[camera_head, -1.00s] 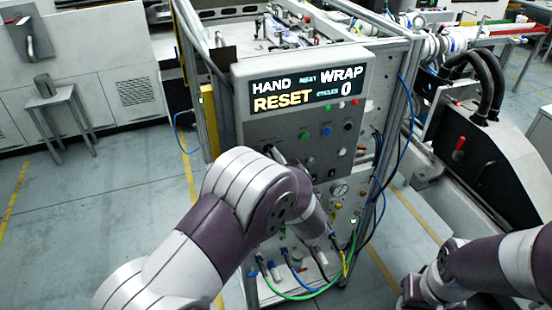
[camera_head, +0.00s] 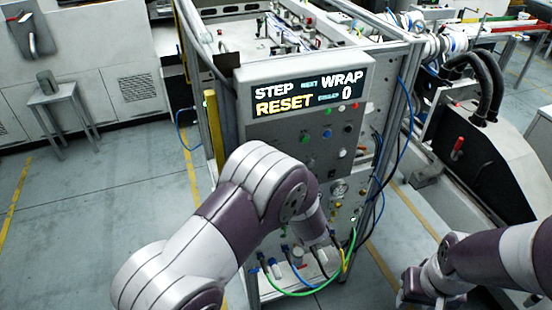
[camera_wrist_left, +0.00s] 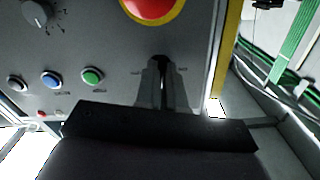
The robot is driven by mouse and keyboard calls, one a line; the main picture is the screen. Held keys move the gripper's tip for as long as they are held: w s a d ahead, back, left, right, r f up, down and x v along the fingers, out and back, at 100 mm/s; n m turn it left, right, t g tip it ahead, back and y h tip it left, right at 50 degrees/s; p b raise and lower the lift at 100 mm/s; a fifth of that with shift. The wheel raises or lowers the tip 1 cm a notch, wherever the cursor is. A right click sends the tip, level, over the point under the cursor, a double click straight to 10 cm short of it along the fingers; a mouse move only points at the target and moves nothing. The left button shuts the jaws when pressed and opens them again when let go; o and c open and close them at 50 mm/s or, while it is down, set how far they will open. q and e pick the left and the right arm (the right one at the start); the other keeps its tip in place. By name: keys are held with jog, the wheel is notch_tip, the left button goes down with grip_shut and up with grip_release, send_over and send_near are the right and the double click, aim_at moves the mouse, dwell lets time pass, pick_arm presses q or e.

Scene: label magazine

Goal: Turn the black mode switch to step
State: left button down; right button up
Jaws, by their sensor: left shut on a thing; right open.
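The black mode switch (camera_wrist_left: 159,61) shows in the left wrist view as a dark knob between the fingertips, mostly covered by them. My left gripper (camera_wrist_left: 163,82) is shut on it at the panel face. In the head view my left arm hides both the switch and this gripper. The display (camera_head: 310,91) above the panel reads STEP, WRAP, RESET and 0. My right gripper (camera_head: 416,288) is open and away from the panel at the lower right.
A red stop button with a yellow ring (camera_wrist_left: 150,8) is close to my left fingers. Green (camera_wrist_left: 92,77) and blue (camera_wrist_left: 51,80) buttons and a grey dial (camera_wrist_left: 38,13) share the panel. Hoses (camera_head: 318,286) hang below it.

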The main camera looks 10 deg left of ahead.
pick_arm(q)
jog(key=shift+w+r+m, duration=0.15)
jog(key=shift+r+m, duration=0.25)
jog(key=shift+m, duration=0.3)
jog(key=c, duration=1.2)
grip_release()
jog(key=shift+c, duration=0.2)
jog(key=shift+f, duration=0.15)
jog(key=b+v, duration=0.4)
jog(key=v, duration=0.9)
jog(key=shift+b, duration=0.3)
